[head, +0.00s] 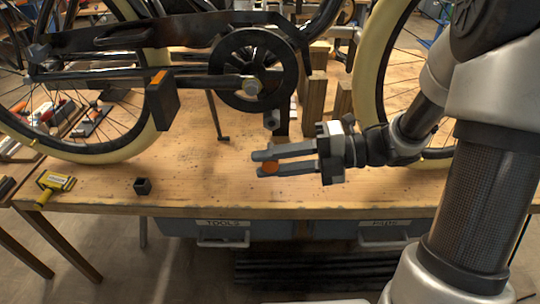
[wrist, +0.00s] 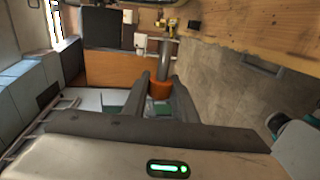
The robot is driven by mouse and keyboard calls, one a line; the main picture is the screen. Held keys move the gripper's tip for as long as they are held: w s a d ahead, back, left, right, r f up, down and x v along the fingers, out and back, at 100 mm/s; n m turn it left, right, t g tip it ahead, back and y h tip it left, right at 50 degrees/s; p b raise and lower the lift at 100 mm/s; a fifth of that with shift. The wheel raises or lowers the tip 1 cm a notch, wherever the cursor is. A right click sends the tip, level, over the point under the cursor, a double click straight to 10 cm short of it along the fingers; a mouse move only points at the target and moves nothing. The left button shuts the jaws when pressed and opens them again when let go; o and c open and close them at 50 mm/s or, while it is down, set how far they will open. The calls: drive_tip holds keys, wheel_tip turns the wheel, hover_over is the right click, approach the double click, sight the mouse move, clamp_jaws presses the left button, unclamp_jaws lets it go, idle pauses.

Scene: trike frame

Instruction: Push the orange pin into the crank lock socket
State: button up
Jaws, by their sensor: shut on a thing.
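My gripper (head: 262,163) is in front of the workbench's near side, its fingers pointing left. It is shut on the orange pin (head: 269,168). In the wrist view the pin's orange part (wrist: 160,90) sits between the fingertips, and a grey shaft (wrist: 167,54) extends beyond it. The pin is apart from the trike. The crank and its dark chainring (head: 229,88) are above and left of the gripper. A grey fitting (head: 272,120) shows below the chainring; I cannot tell whether it is the lock socket.
The trike's wheels (head: 152,140) stand left and right on the wooden workbench (head: 200,190). A small black open box (head: 143,186) and a yellow-handled tool (head: 54,185) lie on its front left. Wooden blocks (head: 314,105) stand behind the gripper. The bench front between box and gripper is clear.

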sight(271, 144)
drive_tip(key=shift+s, duration=0.15)
drive_tip(key=shift+w+d, duration=0.15)
drive_tip(key=shift+w, duration=2.8)
drive_tip(key=shift+w, duration=2.25)
drive_tip(key=o, duration=1.1)
drive_tip(key=shift+s, duration=0.1)
